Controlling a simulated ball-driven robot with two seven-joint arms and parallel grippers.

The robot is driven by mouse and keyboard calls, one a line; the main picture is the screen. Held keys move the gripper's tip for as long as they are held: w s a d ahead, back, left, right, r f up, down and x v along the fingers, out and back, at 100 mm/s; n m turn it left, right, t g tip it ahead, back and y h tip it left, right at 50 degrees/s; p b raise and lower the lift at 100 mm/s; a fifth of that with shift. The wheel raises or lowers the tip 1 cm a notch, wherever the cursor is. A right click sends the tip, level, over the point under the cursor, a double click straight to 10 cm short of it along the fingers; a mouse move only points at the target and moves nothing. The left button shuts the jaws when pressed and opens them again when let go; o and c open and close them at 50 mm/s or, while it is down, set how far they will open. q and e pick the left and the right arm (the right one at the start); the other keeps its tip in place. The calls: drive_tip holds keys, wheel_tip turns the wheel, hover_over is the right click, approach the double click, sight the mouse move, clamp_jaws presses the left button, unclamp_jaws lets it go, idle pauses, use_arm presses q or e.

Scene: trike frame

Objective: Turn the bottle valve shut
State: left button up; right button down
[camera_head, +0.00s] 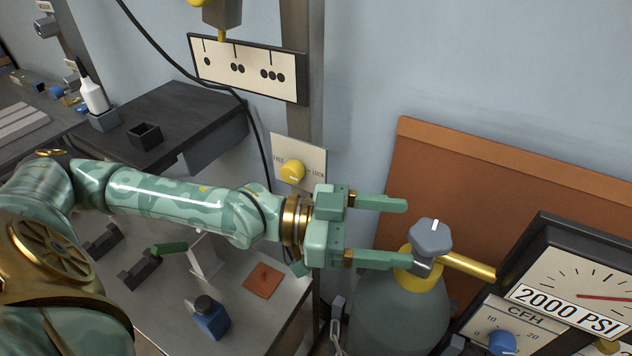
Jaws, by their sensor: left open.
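The bottle valve is a grey faceted knob (432,238) with a white mark on top, at the right of the middle in the head view. It sits on the yellow neck of a grey-green gas bottle (398,310). A brass pipe runs right from it to the gauge. My left gripper (406,233) is open, its two fingers pointing right toward the valve. The lower finger's tip overlaps the bottle's yellow collar in the picture; I cannot tell whether it touches. Nothing shows between the fingers. My right gripper is not in view.
A gauge (570,275) labelled 2000 PSI and a CFH dial (497,322) stand at the right. An orange-brown panel (510,180) is behind the bottle. A yellow lock knob (292,172) is on the post behind my left wrist. A bench with a blue bottle (212,320) lies below the arm.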

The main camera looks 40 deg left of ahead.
use_arm(q)
drive_tip(key=p+v, duration=0.1)
drive_tip(key=v, duration=0.9)
drive_tip(key=shift+a, duration=0.2)
drive_tip(key=shift+s, duration=0.1)
